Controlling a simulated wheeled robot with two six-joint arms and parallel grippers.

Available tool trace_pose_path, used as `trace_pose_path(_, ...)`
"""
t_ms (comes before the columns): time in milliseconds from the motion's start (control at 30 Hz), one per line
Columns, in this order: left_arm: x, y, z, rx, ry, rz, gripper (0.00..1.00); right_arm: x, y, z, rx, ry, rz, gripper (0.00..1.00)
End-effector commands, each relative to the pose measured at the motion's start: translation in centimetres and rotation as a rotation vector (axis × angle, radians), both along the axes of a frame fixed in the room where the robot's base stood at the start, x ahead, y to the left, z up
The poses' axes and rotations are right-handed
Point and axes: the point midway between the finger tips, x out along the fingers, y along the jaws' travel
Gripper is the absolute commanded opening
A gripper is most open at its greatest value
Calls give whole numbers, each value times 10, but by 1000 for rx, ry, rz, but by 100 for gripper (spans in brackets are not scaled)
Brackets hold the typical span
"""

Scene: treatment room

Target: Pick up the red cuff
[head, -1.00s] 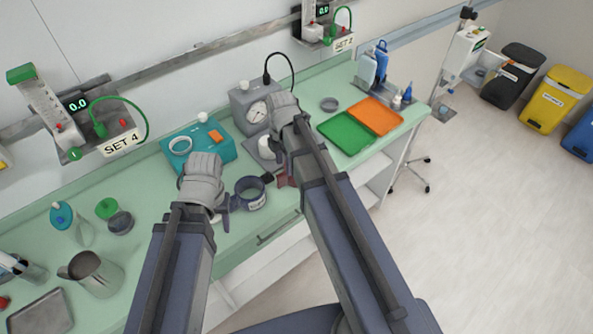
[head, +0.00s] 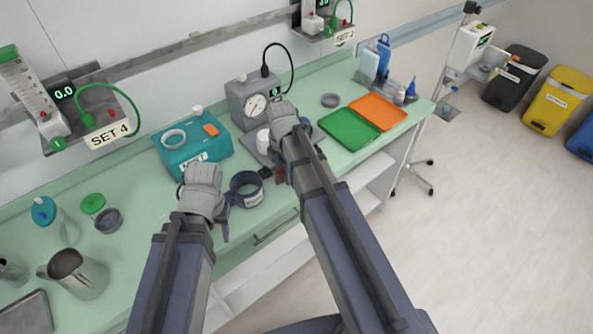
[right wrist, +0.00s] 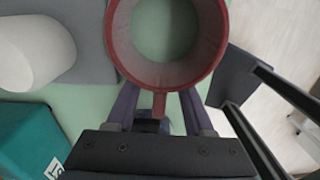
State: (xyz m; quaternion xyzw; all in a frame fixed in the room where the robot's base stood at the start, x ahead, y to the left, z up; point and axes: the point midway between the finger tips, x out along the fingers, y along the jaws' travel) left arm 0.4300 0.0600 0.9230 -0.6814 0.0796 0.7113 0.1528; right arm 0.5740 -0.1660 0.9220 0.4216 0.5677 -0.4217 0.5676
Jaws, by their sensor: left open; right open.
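The red cuff (right wrist: 166,75) is a ring with a short tab, seen from above at the top middle of the right wrist view. In the head view the red cuff (head: 280,175) is mostly hidden behind my right gripper (head: 283,120). In the right wrist view my right gripper (right wrist: 159,100) is open, with one finger on each side of the tab; I cannot tell whether they touch it. My left gripper (head: 204,190) is open above the counter, left of a dark blue cuff (head: 240,184). Its fingertips are largely hidden.
A teal box (head: 190,155) and a grey gauge unit (head: 241,98) stand behind the grippers. A white cylinder (right wrist: 30,50) is left of the red cuff. Green (head: 350,130) and orange (head: 378,111) trays lie to the right. A metal jug (head: 85,278) stands at left.

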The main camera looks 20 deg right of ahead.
Motion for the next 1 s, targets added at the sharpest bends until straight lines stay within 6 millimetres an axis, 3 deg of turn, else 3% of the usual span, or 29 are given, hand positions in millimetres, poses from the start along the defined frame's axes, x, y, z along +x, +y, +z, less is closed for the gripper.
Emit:
trace_pose_path(167, 0, 0, 1, 0, 0, 0, 50, 0, 0, 1, 0, 0, 0, 51)
trace_pose_path(633, 0, 0, 1, 0, 0, 0, 50, 0, 0, 1, 0, 0, 0, 0)
trace_pose_path(1000, 0, 0, 1, 0, 0, 0, 50, 0, 0, 1, 0, 0, 0, 0)
